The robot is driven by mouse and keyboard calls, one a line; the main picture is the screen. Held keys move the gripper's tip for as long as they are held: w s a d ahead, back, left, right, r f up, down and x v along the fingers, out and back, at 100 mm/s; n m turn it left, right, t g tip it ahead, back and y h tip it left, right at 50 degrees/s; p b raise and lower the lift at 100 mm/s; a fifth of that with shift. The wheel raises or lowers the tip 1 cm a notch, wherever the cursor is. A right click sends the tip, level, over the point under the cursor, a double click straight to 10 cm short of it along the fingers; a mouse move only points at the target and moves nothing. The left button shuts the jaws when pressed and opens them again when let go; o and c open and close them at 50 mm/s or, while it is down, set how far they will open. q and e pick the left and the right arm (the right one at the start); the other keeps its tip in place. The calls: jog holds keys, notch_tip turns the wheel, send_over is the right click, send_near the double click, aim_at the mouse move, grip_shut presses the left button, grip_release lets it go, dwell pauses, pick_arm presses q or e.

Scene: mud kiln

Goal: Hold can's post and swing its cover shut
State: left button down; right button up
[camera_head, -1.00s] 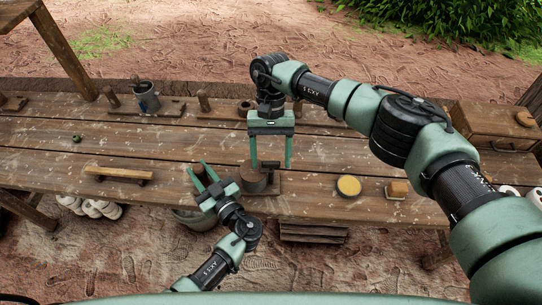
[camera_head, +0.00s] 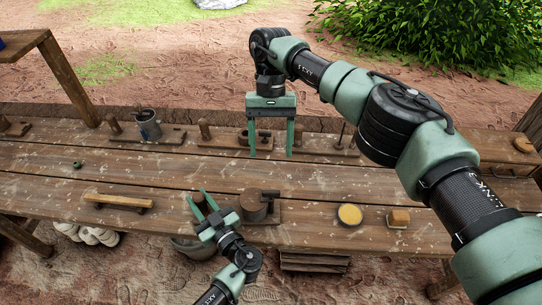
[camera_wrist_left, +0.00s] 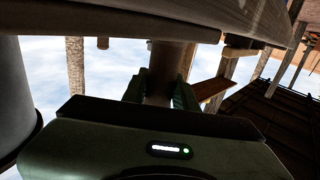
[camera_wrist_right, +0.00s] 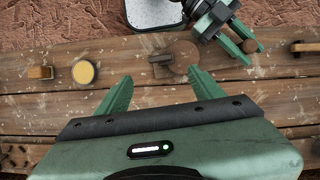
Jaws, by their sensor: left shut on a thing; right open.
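The can (camera_head: 254,210) stands on a wooden base near the table's front edge. Its round brown cover (camera_wrist_right: 183,55) lies over the top, with a dark tab pointing right in the head view. Whether it sits fully flush I cannot tell. The wooden post (camera_head: 199,203) stands left of the can. My left gripper (camera_head: 203,200) is shut on the post, which also shows between its fingers in the left wrist view (camera_wrist_left: 167,72). My right gripper (camera_head: 271,154) is open and empty, above the table and beyond the can, apart from it.
A yellow-topped round dish (camera_head: 349,214) and a small wooden block (camera_head: 398,217) lie to the right. A wooden bar (camera_head: 118,201) lies to the left. Similar post-and-can boards, one holding a grey can (camera_head: 147,124), line the back. The middle planks are mostly clear.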

jog(key=shift+r, duration=0.1)
pick_arm(q)
jog(key=c, duration=1)
grip_release()
pick_arm(e)
notch_tip(320, 180, up, 4)
jog(key=shift+f, duration=0.1)
pick_arm(q)
jog(key=v, duration=1.2)
jog(key=shift+s, duration=0.1)
